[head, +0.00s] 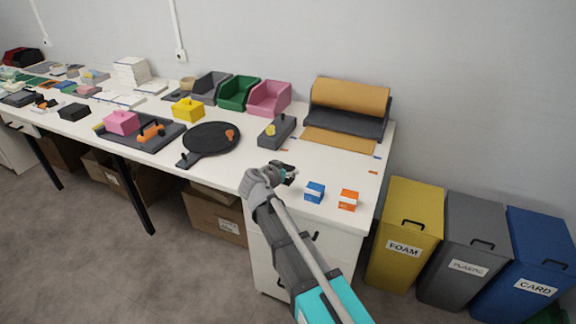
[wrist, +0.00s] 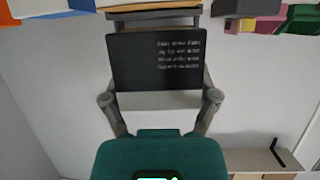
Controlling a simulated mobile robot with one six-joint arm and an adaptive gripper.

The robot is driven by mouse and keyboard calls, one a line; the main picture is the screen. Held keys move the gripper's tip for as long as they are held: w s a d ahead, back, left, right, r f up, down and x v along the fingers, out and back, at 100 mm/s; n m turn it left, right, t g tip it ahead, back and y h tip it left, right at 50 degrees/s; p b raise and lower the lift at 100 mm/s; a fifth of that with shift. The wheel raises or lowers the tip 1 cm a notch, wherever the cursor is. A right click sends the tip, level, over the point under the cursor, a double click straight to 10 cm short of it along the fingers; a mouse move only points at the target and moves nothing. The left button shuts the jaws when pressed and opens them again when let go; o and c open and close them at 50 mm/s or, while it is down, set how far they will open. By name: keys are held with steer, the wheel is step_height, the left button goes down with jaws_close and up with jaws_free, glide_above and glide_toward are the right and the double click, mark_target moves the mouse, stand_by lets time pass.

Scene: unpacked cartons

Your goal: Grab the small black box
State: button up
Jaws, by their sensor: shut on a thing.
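The small black box (wrist: 155,62) fills the middle of the wrist view, with rows of pale print on its face. It sits between the two grey fingers of my gripper (wrist: 157,72), which is shut on it. In the head view my gripper (head: 282,172) is over the front part of the white table (head: 315,172), and the dark box (head: 288,171) shows only partly at its fingers. I cannot tell whether the box is clear of the tabletop.
Another black box (head: 74,111) is far left. Yellow (head: 405,220), grey and blue bins stand right of the table.

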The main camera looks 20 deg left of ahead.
steer(key=d+r+p+v, duration=0.1)
steer(key=p+v, duration=0.4)
steer(key=v, duration=0.7)
steer(key=shift+d+r, duration=0.3)
steer(key=shift+d, duration=0.25)
steer(key=shift+w, duration=0.15)
